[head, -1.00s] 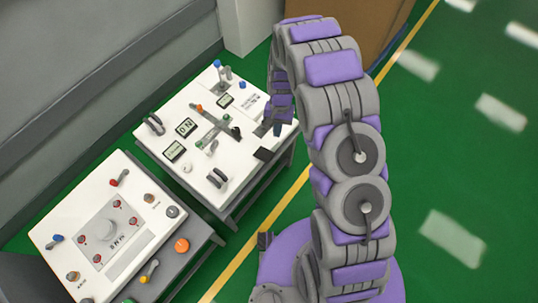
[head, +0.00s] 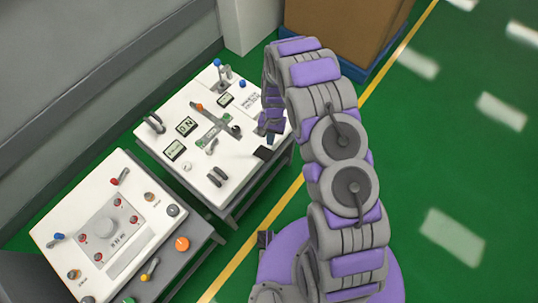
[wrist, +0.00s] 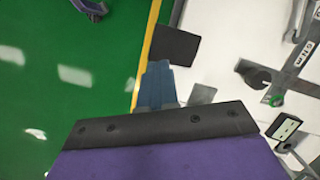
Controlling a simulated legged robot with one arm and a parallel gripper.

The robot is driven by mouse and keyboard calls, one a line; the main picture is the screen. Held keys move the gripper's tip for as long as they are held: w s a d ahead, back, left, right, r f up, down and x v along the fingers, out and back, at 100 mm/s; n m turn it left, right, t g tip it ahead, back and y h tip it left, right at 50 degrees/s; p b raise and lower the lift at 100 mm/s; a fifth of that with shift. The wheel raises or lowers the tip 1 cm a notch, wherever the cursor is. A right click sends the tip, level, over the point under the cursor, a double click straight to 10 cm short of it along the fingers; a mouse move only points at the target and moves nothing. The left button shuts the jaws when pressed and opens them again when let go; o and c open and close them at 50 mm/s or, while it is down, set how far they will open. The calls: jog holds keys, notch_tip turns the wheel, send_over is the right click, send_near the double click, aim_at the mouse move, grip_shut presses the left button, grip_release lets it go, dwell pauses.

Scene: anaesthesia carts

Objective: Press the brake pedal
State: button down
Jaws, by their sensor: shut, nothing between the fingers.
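The pedal appears to be the black flat plate (head: 263,153) at the right edge of the farther white-topped cart. In the wrist view the black plate (wrist: 173,45) lies just beyond my fingertips, overhanging the cart edge. My gripper (head: 270,136) is at that cart's right side, close to the plate in the head view. In the wrist view my blue-grey gripper fingers (wrist: 157,68) are together with nothing between them, pointing at the plate's near edge. I cannot tell whether they touch it. My arm hides part of the cart's right side.
The farther cart top (head: 165,115) carries handles, displays and levers. A nearer cart (head: 70,215) with knobs and an orange button (head: 182,244) stands at lower left. A brown box (head: 345,30) stands at the back. The green floor (head: 450,150) at right is clear.

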aim_at(269, 153)
jog(key=shift+b+x, duration=0.9)
jog(key=shift+x, duration=2.25)
jog(key=shift+f, duration=1.55)
jog(key=shift+w+r, duration=0.1)
jog(key=w, duration=0.1)
jog(key=w+r, duration=0.1)
jog(key=shift+w+d, duration=0.3)
jog(key=shift+w, duration=0.05)
